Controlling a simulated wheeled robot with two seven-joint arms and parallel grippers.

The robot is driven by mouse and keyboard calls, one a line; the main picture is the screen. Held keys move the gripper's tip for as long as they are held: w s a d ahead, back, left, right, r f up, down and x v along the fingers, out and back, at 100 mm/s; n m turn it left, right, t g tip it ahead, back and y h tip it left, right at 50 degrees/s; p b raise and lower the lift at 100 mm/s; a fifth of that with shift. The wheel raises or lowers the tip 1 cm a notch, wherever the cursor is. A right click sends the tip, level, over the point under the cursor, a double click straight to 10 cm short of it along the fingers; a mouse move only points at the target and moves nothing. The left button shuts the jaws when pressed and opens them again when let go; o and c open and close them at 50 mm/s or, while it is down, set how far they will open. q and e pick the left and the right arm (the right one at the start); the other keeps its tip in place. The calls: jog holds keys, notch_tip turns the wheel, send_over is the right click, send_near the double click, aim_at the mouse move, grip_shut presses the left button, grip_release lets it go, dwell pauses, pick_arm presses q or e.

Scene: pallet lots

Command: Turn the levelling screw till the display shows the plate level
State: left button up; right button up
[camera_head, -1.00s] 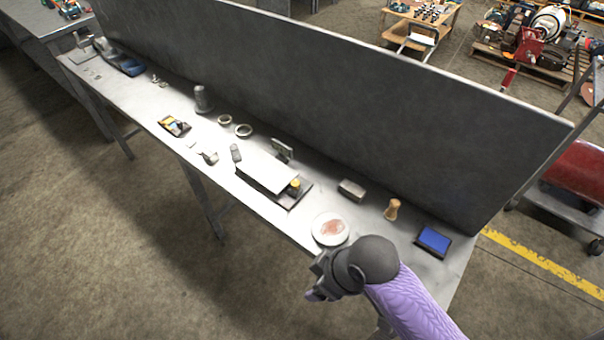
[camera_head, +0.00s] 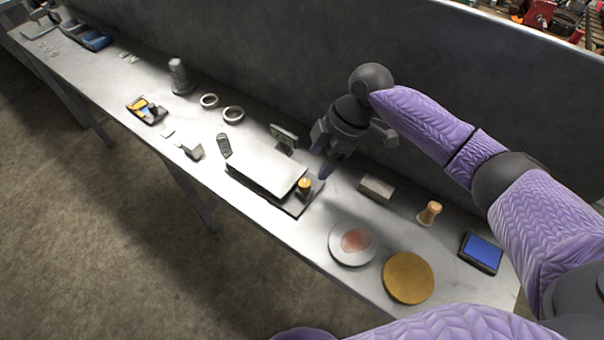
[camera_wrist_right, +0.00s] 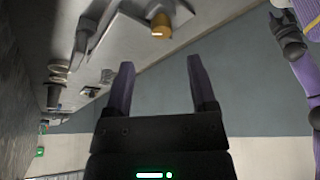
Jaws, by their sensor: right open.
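The white plate (camera_head: 268,168) sits on a dark base on the bench. The yellow-topped levelling screw (camera_head: 304,184) stands at its right end and also shows in the right wrist view (camera_wrist_right: 161,31). The small display (camera_head: 284,136) stands behind the plate; its reading cannot be made out. My right gripper (camera_head: 322,163) is above and behind the screw in the head view, apart from it. In the wrist view its open fingers (camera_wrist_right: 159,66) have nothing between them. My left gripper (camera_wrist_right: 288,38) seems to show at the upper right there, its jaws unclear.
A grey block (camera_head: 377,188), a wooden peg (camera_head: 429,213), a blue pad (camera_head: 481,252), a pale dish (camera_head: 340,255) and a tan disc (camera_head: 408,278) lie right of the plate. Rings (camera_head: 232,115) and small tools lie left. A grey panel (camera_head: 250,50) rises behind the bench.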

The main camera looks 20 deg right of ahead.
aim_at(306, 182)
jog(key=b+x, duration=0.2)
jog(key=x, duration=0.5)
jog(key=shift+s+a+f, duration=0.1)
jog(key=shift+s+f, duration=0.05)
jog(key=shift+f, duration=0.1)
pick_arm(q)
jog(key=shift+s+f, duration=0.25)
jog(key=shift+f, duration=0.35)
jog(key=shift+s+f, duration=0.25)
jog(key=shift+f, duration=0.35)
jog(key=shift+a, duration=0.1)
pick_arm(e)
jog(key=shift+c, duration=0.4)
pick_arm(q)
jog(key=shift+w, duration=0.15)
pick_arm(e)
grip_shut()
